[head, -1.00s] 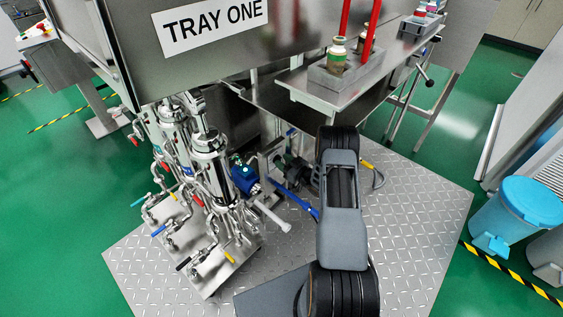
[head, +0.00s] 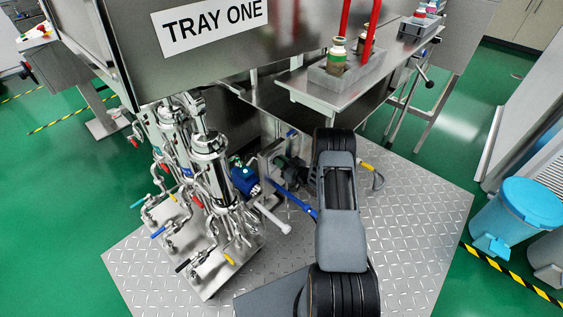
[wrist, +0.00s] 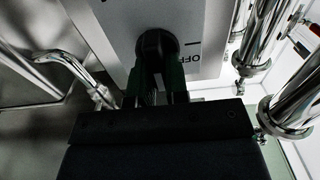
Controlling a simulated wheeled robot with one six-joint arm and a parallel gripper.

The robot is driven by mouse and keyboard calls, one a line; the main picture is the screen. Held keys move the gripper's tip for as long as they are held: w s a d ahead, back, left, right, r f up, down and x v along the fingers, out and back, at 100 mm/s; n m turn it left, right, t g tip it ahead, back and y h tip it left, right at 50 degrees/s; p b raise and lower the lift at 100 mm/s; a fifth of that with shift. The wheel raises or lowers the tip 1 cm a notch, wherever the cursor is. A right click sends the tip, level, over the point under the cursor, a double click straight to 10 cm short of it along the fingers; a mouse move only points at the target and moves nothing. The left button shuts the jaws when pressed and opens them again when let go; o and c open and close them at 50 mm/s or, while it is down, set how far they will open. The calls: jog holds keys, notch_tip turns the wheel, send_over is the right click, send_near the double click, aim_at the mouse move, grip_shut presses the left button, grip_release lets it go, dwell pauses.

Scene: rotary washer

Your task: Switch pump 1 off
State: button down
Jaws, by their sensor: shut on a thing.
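A round black knob (wrist: 157,44) sits on a pale switch plate (wrist: 208,68) in the wrist view. The word OFF shows upside down on the plate, to the right of the knob. My gripper (wrist: 160,78) reaches up to the knob with its two dark green fingers and is shut on it. The fingers cover the knob's lower part, and I cannot tell which way its pointer faces. In the head view my arm hides much of the area around the gripper. A blue motor (head: 244,179), perhaps of a pump, stands left of my arm.
Steel cylinders with pipes and valves (head: 209,160) stand left of the blue motor. Shiny pipes (wrist: 262,40) run close on the right in the wrist view. A steel shelf (head: 300,86) with a grey tray stands above and behind. The tread-plate floor (head: 420,215) is clear to the right.

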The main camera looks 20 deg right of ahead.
jog(key=shift+n, duration=0.3)
jog(key=n+b, duration=0.2)
jog(key=n, duration=0.1)
jog(key=n+b, duration=0.1)
jog(key=b, duration=0.1)
jog(key=shift+s+a+f+n, duration=0.1)
jog(key=shift+a+f+n, duration=0.15)
jog(key=shift+n, duration=0.15)
jog(key=shift+s+a+f+n+b, duration=0.1)
jog(key=shift+n+b, duration=1.55)
jog(key=shift+n, duration=0.45)
jog(key=shift+w+a+f+n+b, duration=0.1)
jog(key=shift+a+n+b, duration=0.05)
jog(key=shift+n+b, duration=1.75)
jog(key=shift+s+a+f+n+b, duration=0.1)
jog(key=shift+n+b, duration=1.35)
jog(key=shift+n, duration=0.85)
jog(key=c, duration=1.1)
grip_release()
jog(key=shift+s, duration=0.1)
